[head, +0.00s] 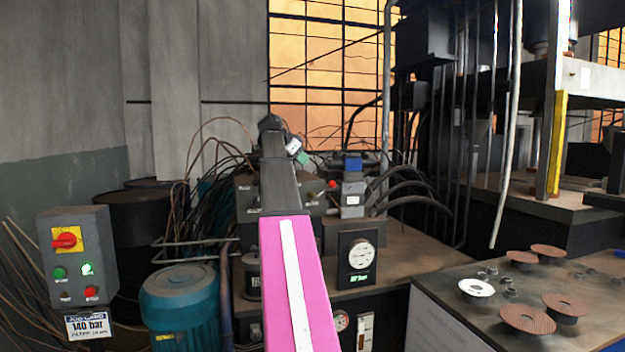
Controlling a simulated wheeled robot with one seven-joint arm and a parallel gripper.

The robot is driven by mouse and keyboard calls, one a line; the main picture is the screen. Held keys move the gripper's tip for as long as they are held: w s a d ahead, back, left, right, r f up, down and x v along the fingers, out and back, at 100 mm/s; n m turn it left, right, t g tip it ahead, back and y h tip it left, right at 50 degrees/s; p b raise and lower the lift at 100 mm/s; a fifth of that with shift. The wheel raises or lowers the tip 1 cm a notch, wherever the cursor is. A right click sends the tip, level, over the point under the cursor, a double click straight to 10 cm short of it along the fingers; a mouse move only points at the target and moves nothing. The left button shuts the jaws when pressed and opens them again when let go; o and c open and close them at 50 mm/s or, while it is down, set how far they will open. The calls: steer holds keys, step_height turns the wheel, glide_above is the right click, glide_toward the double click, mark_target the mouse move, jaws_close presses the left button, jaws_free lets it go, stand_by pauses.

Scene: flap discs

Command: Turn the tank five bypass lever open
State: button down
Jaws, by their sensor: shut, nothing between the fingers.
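My arm reaches forward from the bottom centre of the head view, pink with a white stripe and then dark grey. Its far end is in front of the hydraulic unit (225,203). I cannot make out my gripper's fingers there. No lever marked as the tank five bypass can be picked out. A valve block (352,196) with a blue top stands right of my arm, with a small red knob (332,184) beside it. My arm covers part of the unit. A small white and green tag (296,148) shows beside the arm's far end; its writing is unreadable.
A control box (80,258) with a red rotary switch stands left, above a 140 bar sign (88,326). A teal motor (180,303) is near it. A round gauge (360,253) is right of my arm. A bench (455,292) with several flap discs stands right.

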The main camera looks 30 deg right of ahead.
mark_target(331, 182)
steer(key=x, duration=1.3)
steer(key=shift+d+r, duration=0.25)
steer(key=shift+d, duration=0.2)
steer(key=shift+s+d+m, duration=0.1)
steer(key=shift+s+m, duration=0.1)
steer(key=shift+m, duration=0.1)
steer(key=shift+s+d+f+y, duration=0.1)
steer(key=shift+d+f+y, duration=0.15)
steer(key=shift+d+y, duration=0.25)
steer(key=shift+s+d+f+t+y, duration=0.25)
steer(key=shift+d+f+y, duration=0.25)
steer(key=shift+y, duration=0.3)
steer(key=shift+x, duration=1)
steer(key=shift+s+d+f, duration=0.25)
steer(key=shift+f, duration=0.45)
